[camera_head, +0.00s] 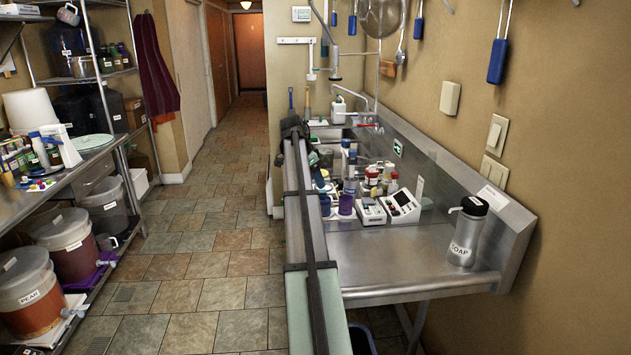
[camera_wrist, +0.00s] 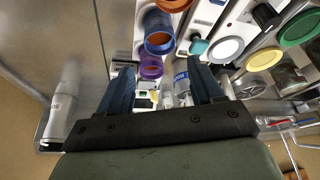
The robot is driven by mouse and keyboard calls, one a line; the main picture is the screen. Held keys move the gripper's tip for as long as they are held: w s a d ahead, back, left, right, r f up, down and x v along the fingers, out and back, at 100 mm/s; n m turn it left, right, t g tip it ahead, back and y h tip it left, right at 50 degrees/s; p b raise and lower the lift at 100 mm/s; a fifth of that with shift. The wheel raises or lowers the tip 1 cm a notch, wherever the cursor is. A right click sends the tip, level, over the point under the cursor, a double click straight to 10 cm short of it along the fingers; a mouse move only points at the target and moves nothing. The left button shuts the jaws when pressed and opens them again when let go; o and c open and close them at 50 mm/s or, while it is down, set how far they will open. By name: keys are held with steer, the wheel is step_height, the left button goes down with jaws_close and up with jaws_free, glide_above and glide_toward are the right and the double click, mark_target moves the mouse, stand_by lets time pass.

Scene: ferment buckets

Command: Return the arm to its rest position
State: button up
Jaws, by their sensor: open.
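My gripper (camera_wrist: 161,68) shows in the wrist view with its two dark blue fingers spread apart and nothing between them. Behind the gap between the fingers are bottles and small items on the steel counter. In the head view my arm stretches from the bottom edge up along the left side of the steel sink counter (camera_head: 400,262).
A grey soap bottle (camera_head: 466,232) stands on the counter's right; it also shows in the wrist view (camera_wrist: 64,108). Bottles and white-and-grey devices (camera_head: 403,206) crowd the counter beside my arm. Buckets (camera_head: 66,243) stand on the left shelf. The tiled aisle (camera_head: 205,250) is clear.

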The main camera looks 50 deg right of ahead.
stand_by(0.4)
steer(key=w+a+f+n+t+h, duration=0.1)
steer(key=w+a+f+n+h, duration=0.1)
steer(key=w+a+f+n, duration=0.65)
steer(key=s+a+f+n+y, duration=0.1)
steer(key=a+f+n+y, duration=0.1)
steer(key=a+f, duration=1.25)
steer(key=s+a+f+n+y, duration=0.1)
steer(key=s+a+f+n, duration=0.1)
steer(key=a+f, duration=1.25)
steer(key=s+a+f+n+g+y, duration=0.25)
steer(key=s+a+f+n, duration=0.25)
steer(key=s+a+f, duration=1.3)
steer(key=s+a+f+n+g, duration=0.1)
steer(key=s+a+f, duration=0.1)
steer(key=s, duration=0.5)
steer(key=s+a+f+n+g, duration=0.1)
steer(key=s+a+f+n, duration=0.1)
steer(key=s, duration=0.6)
steer(key=s+a+f+n+g, duration=0.1)
steer(key=s+a+f, duration=0.2)
steer(key=s+a, duration=0.2)
steer(key=s, duration=0.3)
steer(key=shift+a+f+n, duration=0.2)
steer(key=shift+f+n, duration=0.05)
steer(key=shift+n, duration=0.1)
